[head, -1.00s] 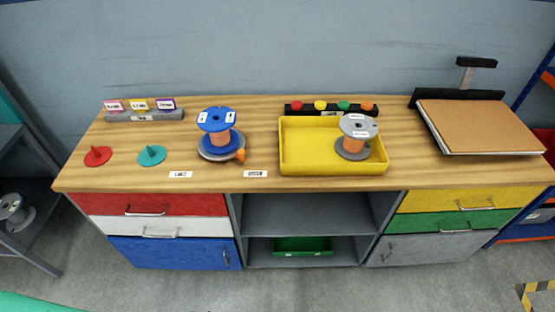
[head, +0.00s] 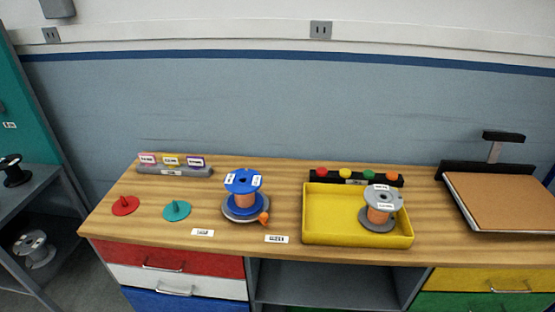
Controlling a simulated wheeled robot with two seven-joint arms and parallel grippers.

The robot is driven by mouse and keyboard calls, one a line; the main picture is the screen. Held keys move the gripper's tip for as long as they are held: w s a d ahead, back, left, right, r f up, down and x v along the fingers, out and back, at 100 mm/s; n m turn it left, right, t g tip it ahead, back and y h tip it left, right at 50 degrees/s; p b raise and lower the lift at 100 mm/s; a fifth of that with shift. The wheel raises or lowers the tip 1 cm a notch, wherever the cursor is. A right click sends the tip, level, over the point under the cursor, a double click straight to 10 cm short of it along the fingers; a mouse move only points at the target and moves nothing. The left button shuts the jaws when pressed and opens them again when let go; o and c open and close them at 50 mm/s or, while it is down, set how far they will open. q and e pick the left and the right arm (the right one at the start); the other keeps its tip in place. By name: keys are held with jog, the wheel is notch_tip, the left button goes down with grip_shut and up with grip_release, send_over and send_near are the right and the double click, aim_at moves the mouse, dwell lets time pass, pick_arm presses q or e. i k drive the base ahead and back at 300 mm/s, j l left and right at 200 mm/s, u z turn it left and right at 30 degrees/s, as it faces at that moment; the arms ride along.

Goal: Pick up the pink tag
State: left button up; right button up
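The pink tag (head: 147,159) is a small card with a white label. It stands upright at the left end of a grey holder (head: 174,171) at the back left of the wooden tabletop. A yellow tag (head: 171,160) and a purple tag (head: 196,161) stand beside it in the same holder. The writing on the tags is too small to read. Neither of my grippers shows in the head view.
A red disc (head: 125,205) and a teal disc (head: 176,210) lie in front of the holder. A blue spool (head: 243,182) stands to the right. A yellow tray (head: 330,213) holds a grey spool (head: 384,196). Bare wood lies between the discs and the holder.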

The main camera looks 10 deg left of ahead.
aim_at(148, 160)
jog(key=u, duration=1.35)
jog(key=i+j+z, duration=0.2)
jog(key=i+j, duration=0.2)
jog(key=j, duration=0.2)
